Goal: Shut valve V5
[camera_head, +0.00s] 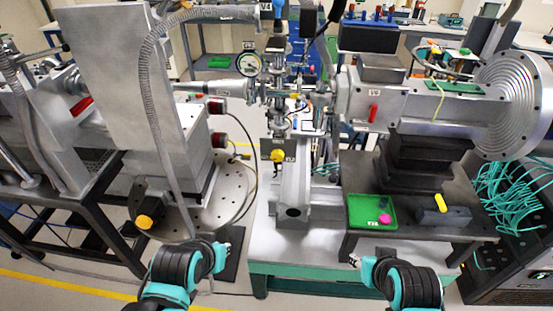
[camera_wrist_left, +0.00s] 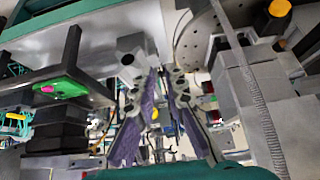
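No label that I can read clearly says V5. A yellow knob (camera_head: 277,155) with a small blurred tag sits on the central upright assembly. A red handle (camera_head: 373,113) hangs on the grey block right of centre, below a tag too small to read. A blue valve top (camera_head: 278,8) shows at the upper centre. In the left wrist view, my left gripper (camera_wrist_left: 160,78) has its two purple-grey fingers spread with a gap between them and nothing held. In the head view my arms come in low, below the yellow knob. My right gripper (camera_head: 355,261) shows only in part.
A green tray (camera_head: 371,221) with a pink item (camera_head: 385,219) stands on a black shelf beside a yellow-handled grey block (camera_head: 440,212). A hose (camera_head: 149,88) hangs at left. A large flanged disc (camera_head: 518,105) is at right. Floor shows between the benches.

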